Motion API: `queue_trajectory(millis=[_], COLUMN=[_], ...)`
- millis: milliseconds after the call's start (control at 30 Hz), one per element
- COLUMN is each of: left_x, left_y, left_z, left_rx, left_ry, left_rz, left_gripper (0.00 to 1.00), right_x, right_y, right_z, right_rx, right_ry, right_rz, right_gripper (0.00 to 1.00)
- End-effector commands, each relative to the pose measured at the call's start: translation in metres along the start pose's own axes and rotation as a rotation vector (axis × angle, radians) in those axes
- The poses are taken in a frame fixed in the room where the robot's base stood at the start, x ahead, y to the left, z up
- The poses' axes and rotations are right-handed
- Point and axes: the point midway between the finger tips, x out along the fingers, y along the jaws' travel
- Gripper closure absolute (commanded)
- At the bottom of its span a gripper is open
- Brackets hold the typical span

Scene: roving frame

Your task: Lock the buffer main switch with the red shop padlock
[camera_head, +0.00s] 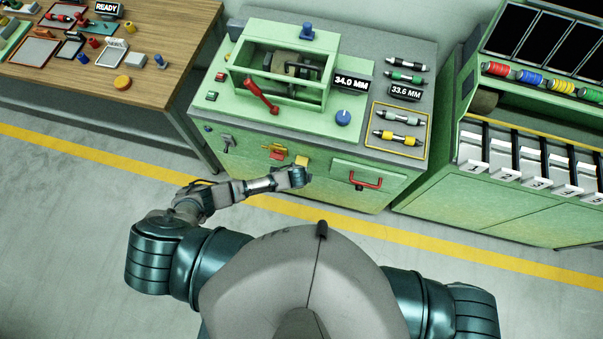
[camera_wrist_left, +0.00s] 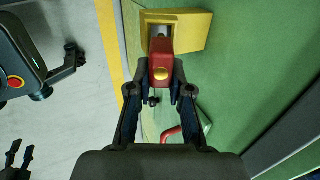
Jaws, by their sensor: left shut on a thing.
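The red shop padlock (camera_wrist_left: 161,62), with a yellow round spot, is between the fingertips of my left gripper (camera_wrist_left: 161,78), which is shut on it. Its shackle end points into the opening of a yellow box (camera_wrist_left: 191,30) on the green cabinet front; I cannot tell whether it touches. In the head view my left gripper (camera_head: 299,176) is just below this yellow box (camera_head: 302,160) and hides the padlock. A red and yellow switch (camera_head: 277,152), perhaps the main switch, is left of the box. My right gripper (camera_wrist_left: 18,158) is empty, fingers apart, low in the wrist view.
A red handle (camera_head: 366,183) sticks out of the cabinet front to the right of my left gripper. A grey lever (camera_head: 227,142) is at the left. The green buffer cabinet (camera_head: 240,170) stands between a wooden bench (camera_head: 170,60) and a green rack (camera_head: 470,195).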

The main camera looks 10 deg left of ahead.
Motion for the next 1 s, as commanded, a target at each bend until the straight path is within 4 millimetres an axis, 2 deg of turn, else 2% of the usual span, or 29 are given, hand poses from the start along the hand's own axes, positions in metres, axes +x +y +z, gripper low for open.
queue_trajectory(millis=[633, 667, 767, 1000], left_x=[0.017, 0.017, 0.016, 0.016], left_y=[0.000, 0.000, -0.001, 0.000], left_z=[0.000, 0.000, 0.000, 0.000], left_rx=[0.000, 0.000, 0.000, 0.000], left_ry=[0.000, 0.000, 0.000, 0.000], left_rz=[-0.001, -0.001, -0.001, 0.000], left_gripper=[1.00, 0.76, 0.52, 0.52], right_x=[0.013, 0.013, 0.012, 0.012], right_y=[0.000, 0.000, 0.000, 0.001], right_z=[0.002, 0.002, 0.002, 0.002], right_rx=[0.000, 0.000, -0.001, -0.002], right_ry=[0.000, 0.000, -0.001, -0.001], right_rz=[0.000, 0.000, 0.000, 0.001], right_gripper=[0.60, 0.60, 0.60, 0.60])
